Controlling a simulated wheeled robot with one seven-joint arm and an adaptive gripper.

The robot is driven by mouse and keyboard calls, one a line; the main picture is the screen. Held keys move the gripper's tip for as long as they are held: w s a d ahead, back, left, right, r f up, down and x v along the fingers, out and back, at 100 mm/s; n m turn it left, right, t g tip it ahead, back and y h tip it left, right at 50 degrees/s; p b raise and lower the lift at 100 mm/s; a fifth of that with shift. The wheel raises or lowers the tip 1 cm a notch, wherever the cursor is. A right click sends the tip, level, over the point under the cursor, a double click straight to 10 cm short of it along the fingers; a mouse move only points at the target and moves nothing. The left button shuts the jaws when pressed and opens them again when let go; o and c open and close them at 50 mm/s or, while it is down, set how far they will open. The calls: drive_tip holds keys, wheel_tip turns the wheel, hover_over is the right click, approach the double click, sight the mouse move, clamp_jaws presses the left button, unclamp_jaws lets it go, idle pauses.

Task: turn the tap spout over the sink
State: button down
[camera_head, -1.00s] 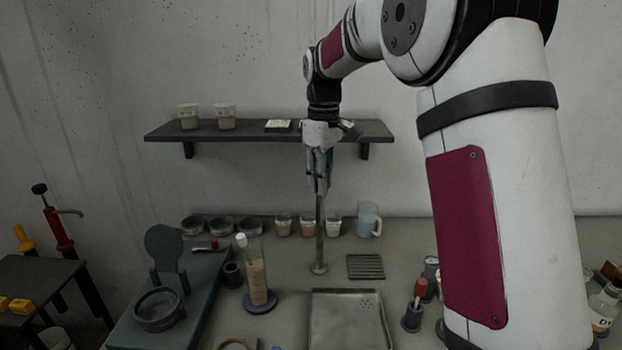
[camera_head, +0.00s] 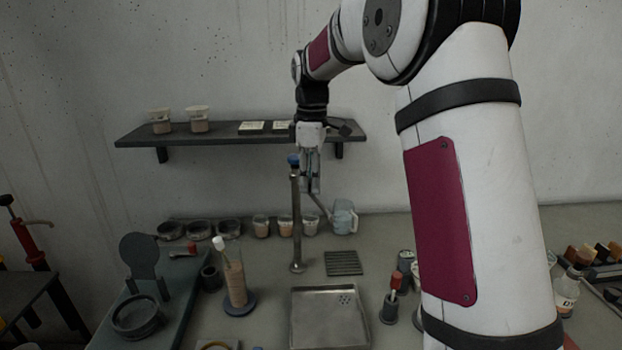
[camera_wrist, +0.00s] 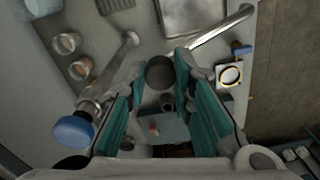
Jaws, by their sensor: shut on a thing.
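The tap's tall metal post (camera_head: 296,225) stands behind the shallow sink (camera_head: 329,315), with a blue cap (camera_head: 293,160) on top. It also shows at the left in the wrist view (camera_wrist: 108,74). The slim spout (camera_head: 321,206) leaves the upper post towards the right and the front; its free end shows beyond my fingers in the wrist view (camera_wrist: 222,29). My gripper (camera_head: 311,188) is just right of the post, pointing down, shut on the spout. A dark round piece (camera_wrist: 160,73) sits between the teal finger pads. Part of the sink (camera_wrist: 193,16) shows beyond the spout; exact overlap is unclear.
Small cups (camera_head: 261,226) and a pale blue jug (camera_head: 344,217) stand behind the post. A slotted drain plate (camera_head: 343,263) lies right of it. A stoppered cylinder (camera_head: 235,280) stands left. A wall shelf (camera_head: 225,138) is behind my gripper.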

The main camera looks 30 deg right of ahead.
drive_tip(key=shift+d, duration=0.1)
drive_tip(key=c, duration=1.4)
unclamp_jaws()
drive_tip(key=shift+o, duration=0.2)
wheel_tip(320, 180, up, 12)
